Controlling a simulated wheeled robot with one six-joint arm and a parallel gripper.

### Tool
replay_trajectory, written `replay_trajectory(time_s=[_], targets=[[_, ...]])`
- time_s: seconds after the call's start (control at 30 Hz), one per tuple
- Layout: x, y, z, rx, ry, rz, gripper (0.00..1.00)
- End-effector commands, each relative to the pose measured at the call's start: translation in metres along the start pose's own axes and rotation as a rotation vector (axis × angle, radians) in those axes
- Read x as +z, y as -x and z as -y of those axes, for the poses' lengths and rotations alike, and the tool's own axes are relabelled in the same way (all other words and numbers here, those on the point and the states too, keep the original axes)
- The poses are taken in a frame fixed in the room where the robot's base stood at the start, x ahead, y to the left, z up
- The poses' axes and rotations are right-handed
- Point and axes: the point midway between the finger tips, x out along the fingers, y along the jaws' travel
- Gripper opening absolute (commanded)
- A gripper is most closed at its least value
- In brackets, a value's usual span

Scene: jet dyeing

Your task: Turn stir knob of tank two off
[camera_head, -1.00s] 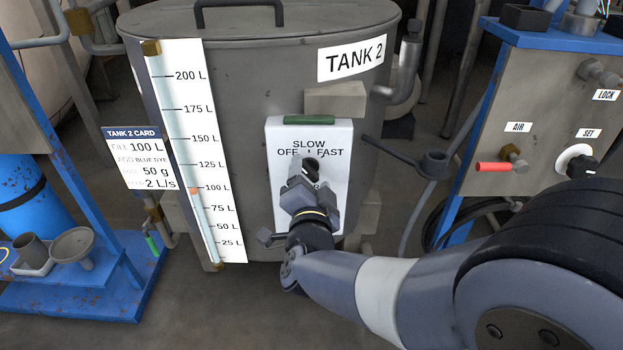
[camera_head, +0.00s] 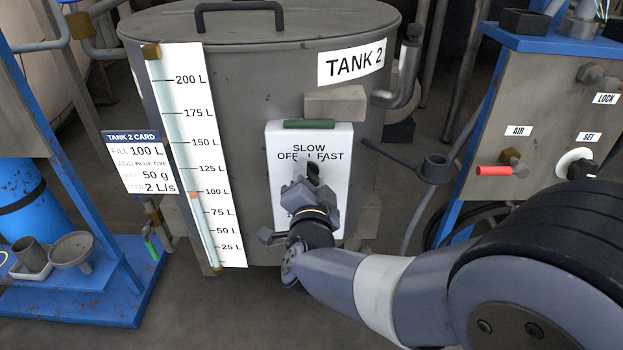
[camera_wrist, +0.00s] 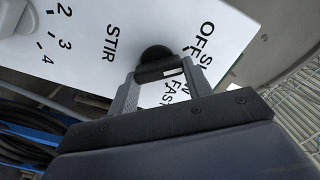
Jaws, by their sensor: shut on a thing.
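The stir knob (camera_wrist: 157,62) is black and round with a raised grip bar bearing a white mark. It sits on the white panel (camera_head: 284,215) on the front of tank two (camera_head: 250,75). OFF, SLOW and FAST are printed around it, with STIR beside it in the wrist view. My gripper (camera_wrist: 160,80) is shut on the knob, one finger on each side of its bar. In the head view my gripper (camera_head: 312,180) covers the lower panel and most of the knob. I cannot tell exactly which word the mark points to.
Another dial (camera_wrist: 18,18), numbered 2, 3, 4, is on the same panel. A level gauge (camera_head: 205,150) and a tank card (camera_head: 145,165) stand left of the panel. A dark side handle (camera_head: 432,165) and a control stand with a red lever (camera_head: 494,170) are at the right.

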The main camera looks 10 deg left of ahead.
Motion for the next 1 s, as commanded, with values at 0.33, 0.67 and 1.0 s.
replay_trajectory(time_s=[0.33,0.67,1.0], targets=[[-0.0005,0.0,0.0021,0.001,0.177,0.001,0.24],[0.0005,0.0,0.0011,0.0,0.212,0.0,0.24],[0.0004,0.0,0.0011,0.0,0.21,0.0,0.69]])
